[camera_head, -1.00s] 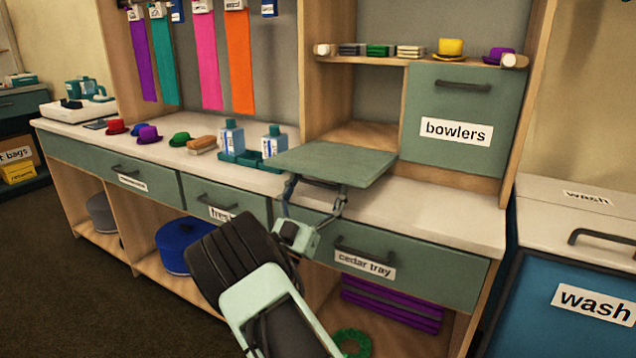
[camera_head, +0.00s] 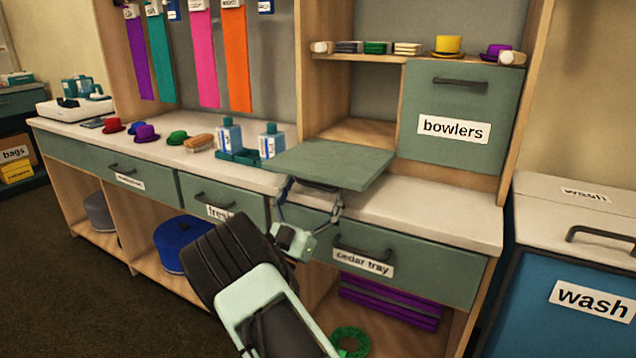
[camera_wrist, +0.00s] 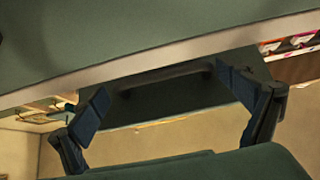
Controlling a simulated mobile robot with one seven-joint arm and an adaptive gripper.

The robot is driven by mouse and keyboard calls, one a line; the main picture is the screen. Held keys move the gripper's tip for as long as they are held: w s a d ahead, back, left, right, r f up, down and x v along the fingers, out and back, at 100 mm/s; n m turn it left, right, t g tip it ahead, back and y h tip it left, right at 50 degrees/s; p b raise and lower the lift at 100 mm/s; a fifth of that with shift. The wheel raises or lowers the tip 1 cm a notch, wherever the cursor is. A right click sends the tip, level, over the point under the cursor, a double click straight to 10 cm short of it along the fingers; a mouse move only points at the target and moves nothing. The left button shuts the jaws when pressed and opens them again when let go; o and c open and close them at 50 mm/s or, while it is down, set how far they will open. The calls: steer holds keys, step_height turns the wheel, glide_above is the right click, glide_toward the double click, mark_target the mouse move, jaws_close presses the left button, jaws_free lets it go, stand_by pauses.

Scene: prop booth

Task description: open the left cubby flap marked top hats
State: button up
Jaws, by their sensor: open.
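The left cubby's green flap (camera_head: 330,163) lies folded down, about level, over the white counter in the head view. The cubby above it (camera_head: 365,132) stands open at the front, left of the shut bowlers flap (camera_head: 460,115). No top hats label shows; the flap's outer face is turned down and hidden. My gripper (camera_head: 312,192) is open, with its fingers apart just under the flap's front edge. Whether it touches the flap is unclear. In the wrist view the open fingers (camera_wrist: 170,100) frame a dark green panel with a bar handle (camera_wrist: 165,76).
The cedar tray drawer (camera_head: 410,262) is shut, close beside my gripper. Blue-labelled bottles (camera_head: 229,135) and small hats (camera_head: 146,133) stand on the counter left of the flap. A shelf (camera_head: 400,59) above holds small hats. A wash bin (camera_head: 580,290) stands at the right.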

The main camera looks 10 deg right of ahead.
steer(key=v, duration=1)
steer(key=shift+s+a, duration=0.1)
